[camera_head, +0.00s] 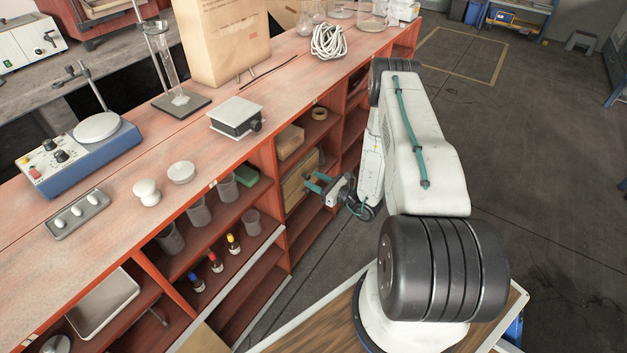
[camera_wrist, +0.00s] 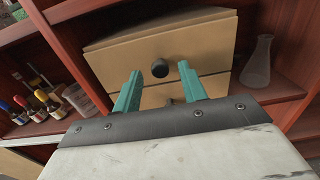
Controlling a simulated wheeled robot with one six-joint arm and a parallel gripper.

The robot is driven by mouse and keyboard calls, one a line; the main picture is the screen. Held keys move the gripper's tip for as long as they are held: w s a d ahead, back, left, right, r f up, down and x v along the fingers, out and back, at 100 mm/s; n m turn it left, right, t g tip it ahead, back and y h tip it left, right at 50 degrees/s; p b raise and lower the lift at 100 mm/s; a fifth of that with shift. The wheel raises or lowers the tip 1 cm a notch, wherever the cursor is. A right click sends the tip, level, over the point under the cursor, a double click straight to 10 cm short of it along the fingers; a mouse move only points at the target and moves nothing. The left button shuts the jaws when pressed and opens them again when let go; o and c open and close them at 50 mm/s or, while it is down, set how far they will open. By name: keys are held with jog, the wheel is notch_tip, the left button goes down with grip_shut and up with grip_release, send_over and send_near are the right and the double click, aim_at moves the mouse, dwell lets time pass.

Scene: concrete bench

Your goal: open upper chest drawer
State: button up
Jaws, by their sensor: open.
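A small light-wood chest (camera_head: 301,178) with drawers stands in a compartment of the red shelf unit. In the wrist view the upper drawer front (camera_wrist: 205,50) has a round black knob (camera_wrist: 159,68) and looks shut. The lower drawer front (camera_wrist: 213,86) is partly hidden behind my fingers. My gripper (camera_head: 313,183) is open in front of the chest. In the wrist view its two teal fingers (camera_wrist: 164,86) point toward the upper drawer, with the knob between and beyond their tips. The knob looks clear of both fingers.
A glass flask (camera_wrist: 258,62) stands right of the chest. Small bottles (camera_wrist: 42,98) and a clear beaker (camera_wrist: 77,98) stand in the compartment to the left. Red shelf boards (camera_head: 262,205) and dividers surround the chest. The floor (camera_head: 480,120) behind my arm is clear.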

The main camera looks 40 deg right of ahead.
jog(key=shift+w+a, duration=0.2)
jog(key=shift+w, duration=0.35)
jog(key=shift+c, duration=0.3)
